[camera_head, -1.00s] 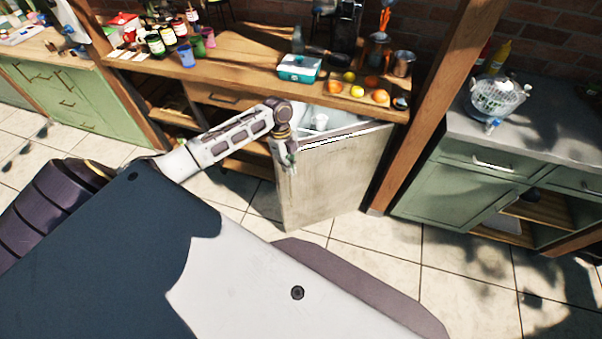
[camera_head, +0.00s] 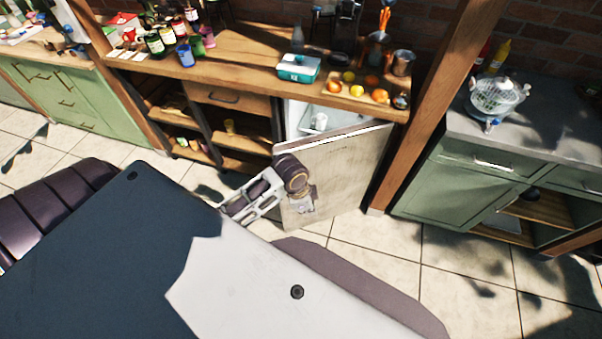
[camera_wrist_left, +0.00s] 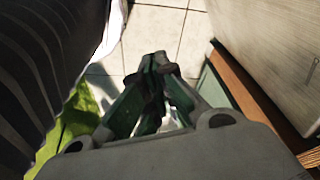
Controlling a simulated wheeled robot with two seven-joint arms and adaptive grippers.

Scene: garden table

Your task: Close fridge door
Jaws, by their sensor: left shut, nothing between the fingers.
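The pale fridge door (camera_head: 345,170) stands partly open under the wooden counter, swung out from its right side. Behind its top edge the white fridge interior (camera_head: 322,119) shows, with a white item inside. My left gripper (camera_head: 302,207) is low in front of the door's outer face, near its free left edge; I cannot tell if it touches. The left wrist view shows its fingers (camera_wrist_left: 158,64) shut together and empty, pointing over floor tiles. A pale flat panel (camera_wrist_left: 272,50) at the right of that view looks like the door. My right gripper is not in view.
The wooden counter (camera_head: 245,60) above holds bottles, cups, a teal box (camera_head: 299,68) and fruit. A wooden post (camera_head: 430,100) stands right of the fridge, then a green cabinet (camera_head: 455,195). Open shelves lie to the left.

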